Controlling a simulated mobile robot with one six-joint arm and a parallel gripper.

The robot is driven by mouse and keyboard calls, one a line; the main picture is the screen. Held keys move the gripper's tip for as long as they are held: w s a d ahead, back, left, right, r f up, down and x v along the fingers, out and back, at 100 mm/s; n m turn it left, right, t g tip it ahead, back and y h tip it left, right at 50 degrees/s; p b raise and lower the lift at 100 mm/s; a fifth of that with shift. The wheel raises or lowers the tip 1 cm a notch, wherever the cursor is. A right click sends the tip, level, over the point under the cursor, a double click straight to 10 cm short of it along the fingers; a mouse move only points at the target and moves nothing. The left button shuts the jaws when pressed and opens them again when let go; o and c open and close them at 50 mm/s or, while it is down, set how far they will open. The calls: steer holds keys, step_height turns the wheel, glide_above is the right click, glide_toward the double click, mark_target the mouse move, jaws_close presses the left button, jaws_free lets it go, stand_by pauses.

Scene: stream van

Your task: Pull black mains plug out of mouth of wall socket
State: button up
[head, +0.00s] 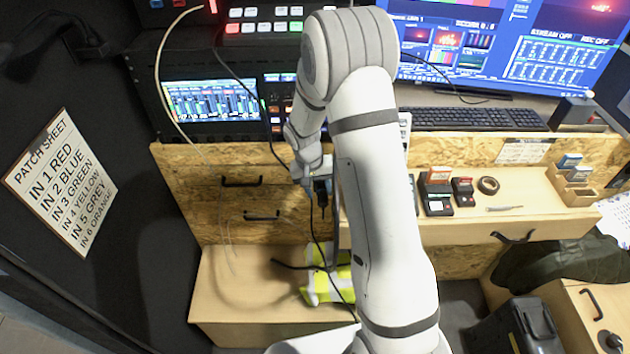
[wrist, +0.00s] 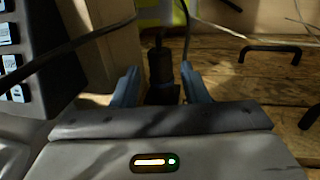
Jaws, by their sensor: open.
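My gripper (head: 318,192) is in front of the wooden drawer fronts, left of the tray of small parts. In the wrist view its two blue-grey fingers (wrist: 160,88) are open, one on each side of a black plug-like body (wrist: 160,64). A black cable leaves that body away from my palm. In the head view the dark body (head: 322,186) shows below the gripper, with its cable hanging down. I cannot tell whether the fingers touch it, and no socket mouth shows there. Another black plug-like block (head: 91,46) with a cable is on the dark wall at the upper left.
Drawer handles (head: 241,182) stick out left of my gripper. Loose cables hang around it, and a yellow hi-vis vest (head: 318,289) lies on the wooden box below. The keyboard (head: 475,118) and monitor (head: 510,45) are at the back right. A dark cloth bag (head: 560,262) lies at the right.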

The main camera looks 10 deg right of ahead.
mark_target(322, 200)
steer(key=shift+s+d+f, duration=0.1)
steer(key=shift+d+f, duration=0.1)
steer(key=shift+f, duration=0.85)
steer(key=shift+d+f, duration=0.2)
steer(key=shift+f, duration=0.8)
steer(key=c, duration=0.9)
